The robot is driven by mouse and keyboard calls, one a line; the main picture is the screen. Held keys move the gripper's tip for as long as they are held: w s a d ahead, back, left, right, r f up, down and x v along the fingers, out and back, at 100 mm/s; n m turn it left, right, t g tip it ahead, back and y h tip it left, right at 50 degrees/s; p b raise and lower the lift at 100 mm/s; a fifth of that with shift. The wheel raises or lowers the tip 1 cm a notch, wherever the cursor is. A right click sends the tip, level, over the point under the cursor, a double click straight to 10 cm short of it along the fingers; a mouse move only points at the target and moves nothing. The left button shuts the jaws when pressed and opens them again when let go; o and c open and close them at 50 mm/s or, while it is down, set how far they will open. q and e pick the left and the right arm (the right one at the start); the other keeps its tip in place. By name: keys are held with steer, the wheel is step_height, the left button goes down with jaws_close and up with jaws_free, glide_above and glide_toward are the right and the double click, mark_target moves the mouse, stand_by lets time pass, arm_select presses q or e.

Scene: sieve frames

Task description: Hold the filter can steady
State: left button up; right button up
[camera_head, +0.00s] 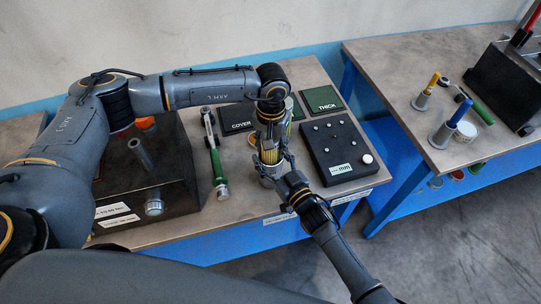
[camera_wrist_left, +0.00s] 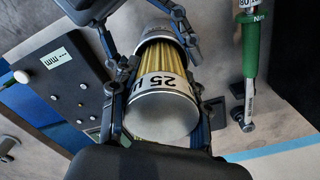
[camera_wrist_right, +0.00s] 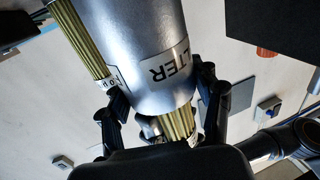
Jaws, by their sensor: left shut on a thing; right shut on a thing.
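A gold pleated filter cartridge (camera_head: 269,156) shows below my left gripper (camera_head: 270,140). In the left wrist view the cartridge (camera_wrist_left: 167,68) has a silver end cap and a label reading 25, and the left gripper (camera_wrist_left: 162,110) is shut on it. The silver filter can (camera_head: 270,173) stands below, near the table's front edge. In the right wrist view the can (camera_wrist_right: 142,50) has a partly visible FILTER label, and my right gripper (camera_wrist_right: 155,110) is shut around it.
A black panel with knobs (camera_head: 340,150) stands right of the can. COVER (camera_head: 237,118) and THICK (camera_head: 321,99) plates lie behind. A green-handled tool (camera_head: 216,165) lies left, beside a dark box (camera_head: 180,170). A second table (camera_head: 390,75) stands right, across a gap.

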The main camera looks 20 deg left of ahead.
arm_select(q)
steer(key=shift+f, duration=0.45)
steer(key=o, duration=1.5)
step_height(320, 180, up, 12)
arm_select(e)
steer(key=o, duration=1.9)
